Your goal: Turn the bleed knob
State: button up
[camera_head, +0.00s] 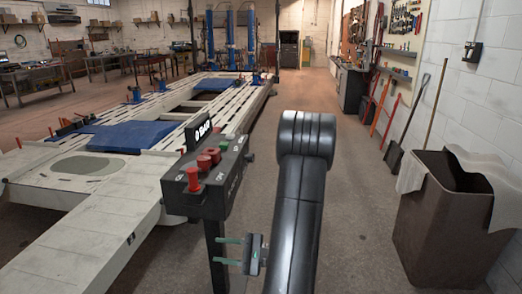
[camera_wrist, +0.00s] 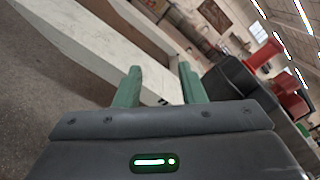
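A black control box (camera_head: 215,188) with a lit display (camera_head: 202,133) stands on a dark post in the head view. Its top carries a red front knob (camera_head: 193,180), further red controls (camera_head: 206,161) and a green one (camera_head: 223,144). I cannot tell which is the bleed knob. My gripper (camera_head: 217,250) is below the box, beside the post in the picture, with its green fingers pointing left. The fingers (camera_wrist: 160,85) are apart and empty in the wrist view. There the black box (camera_wrist: 230,82) and a red knob (camera_wrist: 290,103) show to the right of the fingers.
A pale frame bench (camera_head: 75,235) with blue plates (camera_head: 128,136) fills the left. A dark bin (camera_head: 440,225) with a draped cloth stands at the right. Tools (camera_head: 422,118) lean on the right wall. The floor between the arm and the bin is clear.

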aim_at(250, 157)
jog(key=i+l, duration=0.2)
jog(key=i, duration=0.25)
jog(key=i+l, duration=0.2)
jog(key=i, duration=0.3)
jog(key=i+l, duration=0.2)
jog(key=i, duration=0.25)
jog(key=i+l, duration=0.2)
jog(key=i, duration=0.3)
